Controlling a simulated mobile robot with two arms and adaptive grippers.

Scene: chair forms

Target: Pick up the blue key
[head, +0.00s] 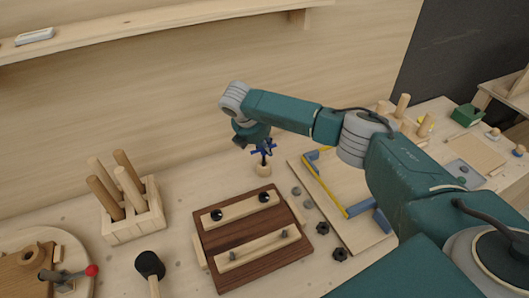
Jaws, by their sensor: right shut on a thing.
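The blue key (264,150) is a small dark blue piece with several short prongs. It is at the tip of my right gripper (257,144), whose arm reaches in from the right. The gripper is shut on the key, though its fingers are small and partly hidden. A small round wooden peg or stand (262,168) is directly below the key. I cannot tell whether the key still touches it. My left gripper is not in view.
A dark wooden board (243,262) with two light bars lies in front. A wooden block (134,222) holding several dowels and a black mallet (149,265) are left. A panel (330,190) with a yellow and blue frame is right. A wall shelf (150,24) is above.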

